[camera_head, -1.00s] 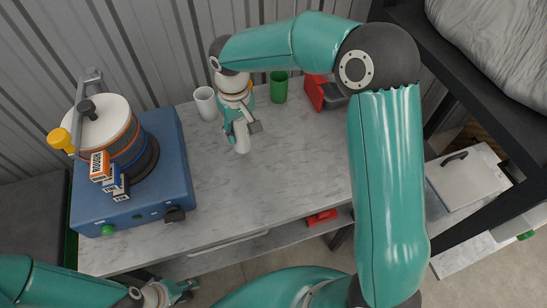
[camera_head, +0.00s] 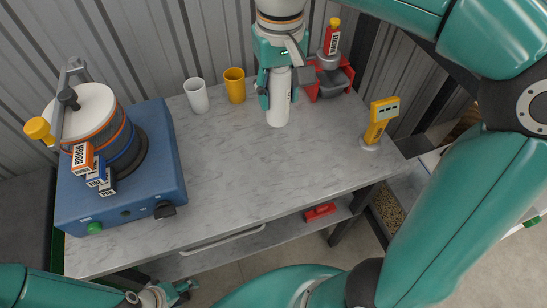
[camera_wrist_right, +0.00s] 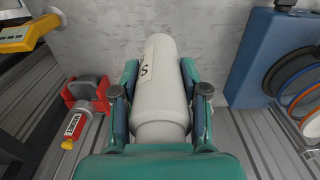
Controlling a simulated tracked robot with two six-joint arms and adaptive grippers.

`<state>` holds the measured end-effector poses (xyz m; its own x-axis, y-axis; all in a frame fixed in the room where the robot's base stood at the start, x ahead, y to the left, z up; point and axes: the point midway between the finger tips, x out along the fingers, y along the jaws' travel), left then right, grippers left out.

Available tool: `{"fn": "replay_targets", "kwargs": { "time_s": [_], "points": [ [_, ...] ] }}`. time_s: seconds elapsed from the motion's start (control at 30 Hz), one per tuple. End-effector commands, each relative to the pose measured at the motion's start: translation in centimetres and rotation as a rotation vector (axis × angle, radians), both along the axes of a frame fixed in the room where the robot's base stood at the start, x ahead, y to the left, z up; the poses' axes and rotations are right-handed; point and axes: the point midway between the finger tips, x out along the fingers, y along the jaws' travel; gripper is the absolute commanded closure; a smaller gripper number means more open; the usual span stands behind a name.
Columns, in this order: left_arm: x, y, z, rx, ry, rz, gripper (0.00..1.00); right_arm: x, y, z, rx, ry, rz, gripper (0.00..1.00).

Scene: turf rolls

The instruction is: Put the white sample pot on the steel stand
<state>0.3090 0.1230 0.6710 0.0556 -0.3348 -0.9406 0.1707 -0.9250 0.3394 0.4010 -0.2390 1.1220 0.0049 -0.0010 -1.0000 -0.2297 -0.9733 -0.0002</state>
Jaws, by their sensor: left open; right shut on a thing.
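The white sample pot, a white cylinder (camera_head: 278,108), is in my right gripper (camera_head: 277,84) over the back right of the marble table. In the right wrist view the pot (camera_wrist_right: 160,85) lies between both fingers of my right gripper (camera_wrist_right: 160,100), and part of a dark letter shows on its label. The gripper is shut on it. The pot's lower end is free of the fingers; I cannot tell whether it touches the table. My left gripper (camera_head: 178,292) is open and empty at the table's front left edge. I cannot pick out a steel stand.
A white cup (camera_head: 196,96) and a yellow cup (camera_head: 235,86) stand left of the pot. A yellow meter (camera_head: 380,120) is further right. A blue machine (camera_head: 165,175) fills the left. The table's middle is clear.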

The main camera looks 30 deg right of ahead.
Motion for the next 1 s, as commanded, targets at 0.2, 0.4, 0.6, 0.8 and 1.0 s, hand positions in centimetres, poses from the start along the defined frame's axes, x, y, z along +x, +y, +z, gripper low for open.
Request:
{"fn": "replay_targets", "kwargs": {
  "time_s": [0.2, 0.4, 0.6, 0.8, 1.0],
  "points": [
    [0.0, 0.0, -0.6, 0.000, 0.000, 0.000, 0.35, -0.6, -0.1, -3.4, 0.000, 0.008, -0.005, 1.00],
    [0.0, 0.0, -1.1, 0.000, 0.000, 0.000, 0.35, -0.6, -0.2, -8.8, 0.000, 0.010, -0.007, 1.00],
    [0.0, 0.0, -1.2, 0.000, 0.000, 0.000, 0.35, -0.5, -0.1, -13.3, 0.001, 0.007, -0.005, 1.00],
    [0.0, 0.0, -1.3, 0.000, 0.000, 0.000, 0.35, -0.4, -0.1, -15.2, 0.001, 0.004, -0.005, 1.00],
    [0.0, 0.0, -1.4, 0.000, 0.000, 0.000, 0.35, -0.5, -0.1, -17.4, 0.000, 0.006, -0.005, 1.00]
  ]
}}
